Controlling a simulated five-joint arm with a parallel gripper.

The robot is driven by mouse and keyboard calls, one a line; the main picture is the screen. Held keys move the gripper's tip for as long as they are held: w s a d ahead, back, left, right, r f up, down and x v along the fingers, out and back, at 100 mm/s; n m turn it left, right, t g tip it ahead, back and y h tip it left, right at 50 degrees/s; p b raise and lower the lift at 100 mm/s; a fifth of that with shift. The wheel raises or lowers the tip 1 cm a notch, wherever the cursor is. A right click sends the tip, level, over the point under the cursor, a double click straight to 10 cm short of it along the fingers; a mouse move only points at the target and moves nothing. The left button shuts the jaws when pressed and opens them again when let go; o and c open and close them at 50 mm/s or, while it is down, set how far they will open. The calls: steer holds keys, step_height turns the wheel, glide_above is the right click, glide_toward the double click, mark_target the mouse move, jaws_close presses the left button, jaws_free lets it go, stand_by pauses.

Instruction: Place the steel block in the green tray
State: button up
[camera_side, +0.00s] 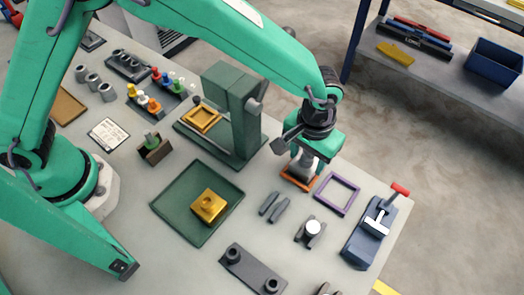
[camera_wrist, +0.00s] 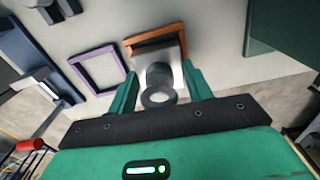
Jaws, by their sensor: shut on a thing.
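The steel block (camera_wrist: 170,54), a silvery block with a grey round knob, is between the two green fingers of my gripper (camera_wrist: 160,80) in the wrist view. In the side view my gripper (camera_side: 304,160) points down over the orange frame (camera_side: 299,178), with the steel block mostly hidden under it. The orange frame (camera_wrist: 158,37) surrounds the block's far end in the wrist view; I cannot tell whether the block is clear of it. The green tray (camera_side: 182,225) lies to the left, with a gold block (camera_side: 208,206) in it.
A purple frame (camera_side: 337,194) lies just right of the gripper. A dark green press (camera_side: 232,105) stands between gripper and small parts at the back left. A blue vise (camera_side: 369,233), a round-topped part (camera_side: 312,229) and grey pieces (camera_side: 274,207) lie towards the front.

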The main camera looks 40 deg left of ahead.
steer(key=shift+s+a+f, duration=0.1)
steer(key=shift+s+f, duration=0.05)
steer(key=shift+f, duration=0.3)
jaws_close()
steer(key=o, duration=1.2)
jaws_free()
steer(key=shift+o, duration=1.3)
steer(key=shift+f, duration=0.1)
steer(key=shift+r, duration=3.95)
